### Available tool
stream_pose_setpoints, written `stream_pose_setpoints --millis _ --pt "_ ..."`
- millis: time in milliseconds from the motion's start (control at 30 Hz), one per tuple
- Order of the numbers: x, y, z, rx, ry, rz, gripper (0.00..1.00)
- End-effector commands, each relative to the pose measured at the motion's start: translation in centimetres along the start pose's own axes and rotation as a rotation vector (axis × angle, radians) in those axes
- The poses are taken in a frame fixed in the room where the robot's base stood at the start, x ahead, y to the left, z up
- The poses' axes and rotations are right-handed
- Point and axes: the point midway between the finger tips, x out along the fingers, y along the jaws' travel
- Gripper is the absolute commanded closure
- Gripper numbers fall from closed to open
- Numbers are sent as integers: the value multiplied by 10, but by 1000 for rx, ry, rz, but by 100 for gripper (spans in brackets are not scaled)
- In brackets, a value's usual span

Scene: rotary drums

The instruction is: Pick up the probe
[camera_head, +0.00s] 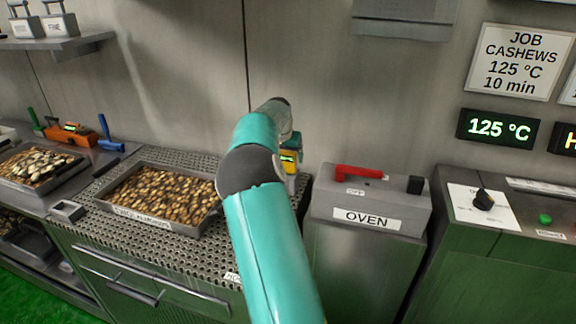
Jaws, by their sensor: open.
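A small yellow device with a lit green display (289,160) stands at the right end of the perforated counter (235,255), close to the wall. It may be the probe, but my arm covers much of it. My teal arm rises through the middle of the view and bends over in front of this device. My gripper is hidden behind the arm, so its fingers and their distance from the device do not show. An orange device with a small lit display (72,133) stands at the far left, near blue and green handles.
A tray of nuts (207,222) fills the counter left of my arm, with another tray (75,180) further left. The oven box (372,196) with a red lever (360,172) stands close on the right. A control panel (483,212) is at the far right.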

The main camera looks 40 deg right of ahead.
Motion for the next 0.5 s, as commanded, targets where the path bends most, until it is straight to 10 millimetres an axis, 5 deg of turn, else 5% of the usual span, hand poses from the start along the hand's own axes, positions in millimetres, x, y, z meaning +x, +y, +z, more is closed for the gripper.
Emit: stream_pose_setpoints --millis 233,500 --pt "38 3 1 -1 -2 1 20" --pt "44 3 0 0 0 0 20"
